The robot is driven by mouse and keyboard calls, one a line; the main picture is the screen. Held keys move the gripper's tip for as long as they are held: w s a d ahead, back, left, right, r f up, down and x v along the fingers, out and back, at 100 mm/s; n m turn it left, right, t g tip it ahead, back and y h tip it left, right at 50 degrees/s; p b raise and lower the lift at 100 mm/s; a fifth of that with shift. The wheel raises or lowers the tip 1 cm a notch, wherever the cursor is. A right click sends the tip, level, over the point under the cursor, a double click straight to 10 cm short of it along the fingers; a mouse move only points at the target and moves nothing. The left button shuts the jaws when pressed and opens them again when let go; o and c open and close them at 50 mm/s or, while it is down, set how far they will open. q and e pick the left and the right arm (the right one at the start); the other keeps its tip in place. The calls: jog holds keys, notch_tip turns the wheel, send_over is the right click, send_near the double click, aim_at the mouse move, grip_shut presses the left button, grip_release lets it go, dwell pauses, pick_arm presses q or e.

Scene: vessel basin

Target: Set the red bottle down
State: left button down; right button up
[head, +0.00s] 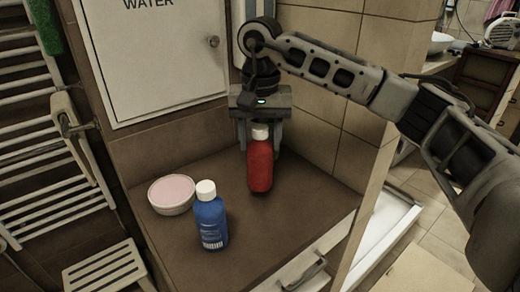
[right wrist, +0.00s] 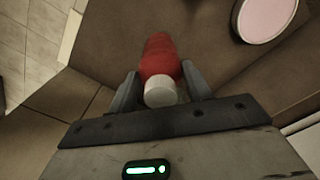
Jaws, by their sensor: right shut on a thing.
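The red bottle (head: 260,168) with a white cap stands upright at the back right of the brown countertop (head: 290,215). I cannot tell whether its base touches the surface. My right gripper (head: 260,140) comes down from above and is shut on the bottle near its cap. In the right wrist view, the red bottle (right wrist: 158,58) and its white cap sit between the two fingers of the right gripper (right wrist: 160,88). My left gripper is not in view.
A blue bottle (head: 211,220) with a white cap stands at the front left, next to a round bowl with pink contents (head: 172,193). The bowl also shows in the right wrist view (right wrist: 264,18). Walls close in the back; the counter's front right is clear.

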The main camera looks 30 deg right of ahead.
jog(key=shift+w+d+f, duration=0.1)
jog(key=shift+w+f, duration=0.1)
jog(key=shift+f, duration=1.75)
jog(key=o, duration=1.4)
